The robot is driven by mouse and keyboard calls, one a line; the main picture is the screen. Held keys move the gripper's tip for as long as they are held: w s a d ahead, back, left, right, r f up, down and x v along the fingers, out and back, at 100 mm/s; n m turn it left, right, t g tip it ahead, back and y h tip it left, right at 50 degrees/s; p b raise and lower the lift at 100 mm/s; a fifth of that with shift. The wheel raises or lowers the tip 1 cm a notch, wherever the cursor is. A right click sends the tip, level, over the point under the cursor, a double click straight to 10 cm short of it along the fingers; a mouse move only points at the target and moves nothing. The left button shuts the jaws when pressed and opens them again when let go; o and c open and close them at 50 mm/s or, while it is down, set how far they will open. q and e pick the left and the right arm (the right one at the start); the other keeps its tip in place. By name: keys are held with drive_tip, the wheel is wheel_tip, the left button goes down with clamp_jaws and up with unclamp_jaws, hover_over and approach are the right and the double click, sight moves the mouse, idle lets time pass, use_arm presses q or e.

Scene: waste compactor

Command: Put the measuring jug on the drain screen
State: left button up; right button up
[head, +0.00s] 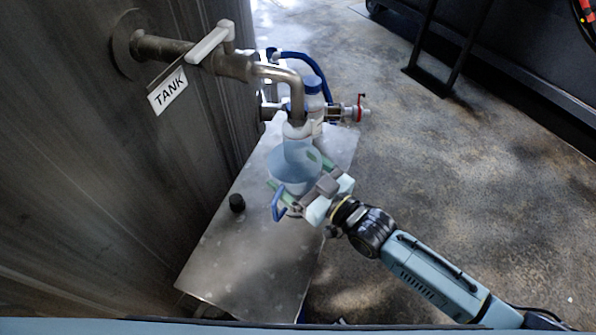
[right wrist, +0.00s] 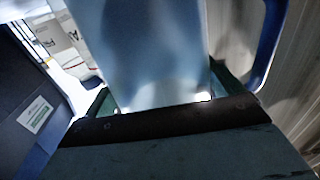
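The measuring jug (head: 294,176) is a translucent pale-blue vessel with a blue handle (head: 278,205). It is below the bent spout of the tank tap (head: 285,78). My right gripper (head: 300,184) has a pale green finger on each side of the jug and appears shut on it. In the right wrist view the jug (right wrist: 150,45) fills the space between the fingers, with its handle at the right. I cannot tell whether the jug's base touches anything. I cannot make out the drain screen. My left gripper is not in view.
A metal bench (head: 262,255) stands along the tank wall (head: 90,190), with its front part clear. A small black knob-like piece (head: 237,202) is on it. Behind the jug are a blue-capped bottle (head: 313,95), a blue hose (head: 305,58) and a red-handled valve (head: 357,108).

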drive_tip(key=shift+o, duration=0.7)
drive_tip(key=shift+f, duration=0.1)
